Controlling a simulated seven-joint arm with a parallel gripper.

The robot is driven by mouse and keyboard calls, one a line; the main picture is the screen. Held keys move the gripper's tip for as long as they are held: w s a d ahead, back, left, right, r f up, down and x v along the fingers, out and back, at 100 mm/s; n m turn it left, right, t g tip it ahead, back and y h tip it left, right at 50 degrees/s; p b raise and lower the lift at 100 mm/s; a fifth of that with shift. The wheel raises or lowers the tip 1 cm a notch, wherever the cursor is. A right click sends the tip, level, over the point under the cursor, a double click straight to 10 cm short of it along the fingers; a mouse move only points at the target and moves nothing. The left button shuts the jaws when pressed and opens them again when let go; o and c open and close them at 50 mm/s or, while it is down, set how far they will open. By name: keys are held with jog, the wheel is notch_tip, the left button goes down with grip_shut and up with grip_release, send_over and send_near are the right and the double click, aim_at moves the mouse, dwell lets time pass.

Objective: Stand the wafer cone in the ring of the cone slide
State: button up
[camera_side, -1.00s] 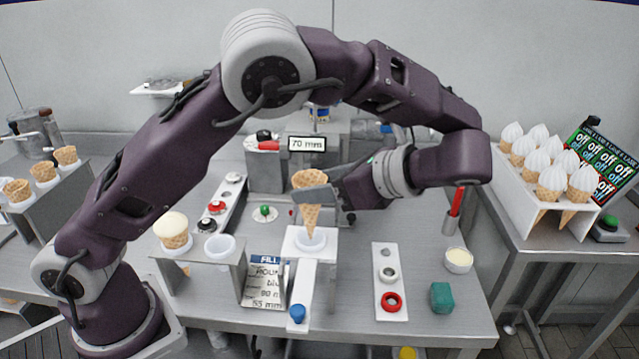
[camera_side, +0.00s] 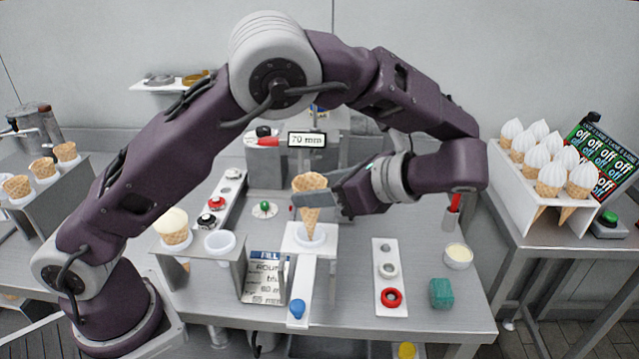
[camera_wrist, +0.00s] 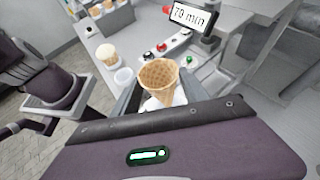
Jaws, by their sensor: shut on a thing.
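The wafer cone (camera_side: 309,212) is upright, mouth up, in the side view. My gripper (camera_side: 308,198) is shut on it, coming in from the right. The cone's open, empty mouth also shows in the wrist view (camera_wrist: 158,74), between my fingers. The cone slide (camera_side: 304,265) is a white strip with a blue knob at its front end and a ring (camera_side: 309,236) at its back end. The cone's tip is at the ring and its lowest part is hidden there. I cannot tell whether the cone rests on the ring.
A rack (camera_side: 203,253) left of the slide holds one filled cone (camera_side: 172,226) and an empty white cup (camera_side: 220,243). A sign (camera_side: 265,278) stands close to the slide's left. A display (camera_side: 307,139) reads 70 mm behind.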

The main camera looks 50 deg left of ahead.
aim_at(315, 225)
jog(key=shift+f, duration=3.9)
jog(key=o, duration=0.9)
jog(key=v, duration=0.7)
